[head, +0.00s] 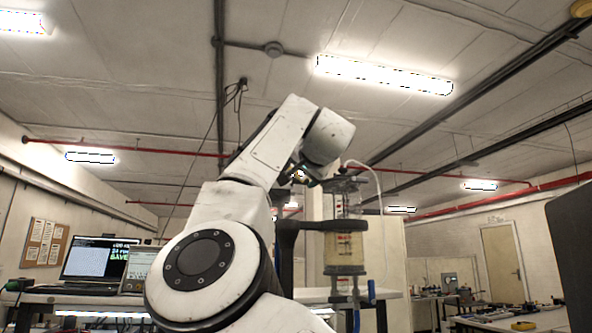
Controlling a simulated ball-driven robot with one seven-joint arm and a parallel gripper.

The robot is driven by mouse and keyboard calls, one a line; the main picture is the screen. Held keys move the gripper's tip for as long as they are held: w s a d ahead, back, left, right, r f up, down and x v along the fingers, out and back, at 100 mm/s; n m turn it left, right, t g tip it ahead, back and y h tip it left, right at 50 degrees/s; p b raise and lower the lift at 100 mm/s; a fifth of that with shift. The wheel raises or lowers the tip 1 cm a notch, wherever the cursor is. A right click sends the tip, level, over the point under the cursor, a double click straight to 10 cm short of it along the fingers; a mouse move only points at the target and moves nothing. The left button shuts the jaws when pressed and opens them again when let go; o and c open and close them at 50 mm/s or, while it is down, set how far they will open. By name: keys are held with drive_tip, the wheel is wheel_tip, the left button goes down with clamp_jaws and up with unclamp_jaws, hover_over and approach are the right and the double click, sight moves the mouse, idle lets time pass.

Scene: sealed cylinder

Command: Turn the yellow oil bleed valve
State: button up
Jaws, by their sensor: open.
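The sealed cylinder (345,246) stands upright right of my arm in the head view. It is clear, holds a pale yellow layer in its lower part, and has metal fittings above and below. A dark bracket reaches it from the left. I cannot make out the yellow oil bleed valve in this view. My gripper (305,178) shows only as small dark parts below the white wrist, up and left of the cylinder's top. It is open, and I see nothing held in it. The wrist hides much of it.
A pale tube (371,168) loops from the cylinder's top down its right side. A blue lever (371,291) sits low at its right. A laptop (97,258) and a box-shaped instrument (140,268) stand on the left bench. A cluttered bench (520,318) is at the right.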

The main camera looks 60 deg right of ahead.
sight(297, 174)
drive_tip(key=shift+x, duration=1.45)
drive_tip(key=c, duration=1.1)
